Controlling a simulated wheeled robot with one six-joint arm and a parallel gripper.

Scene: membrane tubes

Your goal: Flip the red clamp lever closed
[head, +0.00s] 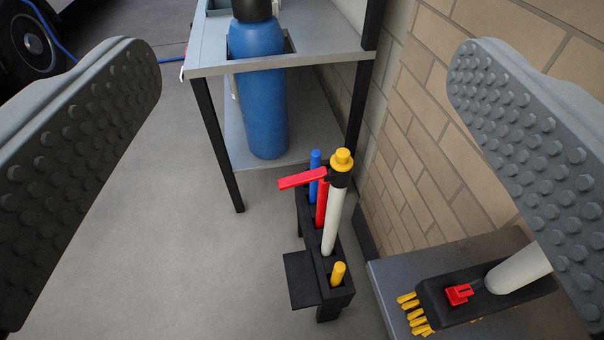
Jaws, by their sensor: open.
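A red lever (303,178) sticks out to the left from a black collar at the top of an upright white tube (333,222). The tube has a yellow cap (342,160) and stands in a black rack (340,292). The lever is swung out, away from the tube. A second, smaller red piece (459,293) sits on a black block with a white tube at lower right. My gripper (305,75) is wide open, its studded grey fingers at the left and right edges. Nothing is between them, and the rack stands beyond, apart from both fingers.
Blue, red and yellow rods stand in the rack. A blue cylinder (262,90) stands on the metal shelf unit (325,48) behind. A brick wall (450,140) bounds the right. A grey bench (390,280) is at lower right. The floor (170,230) left of the rack is clear.

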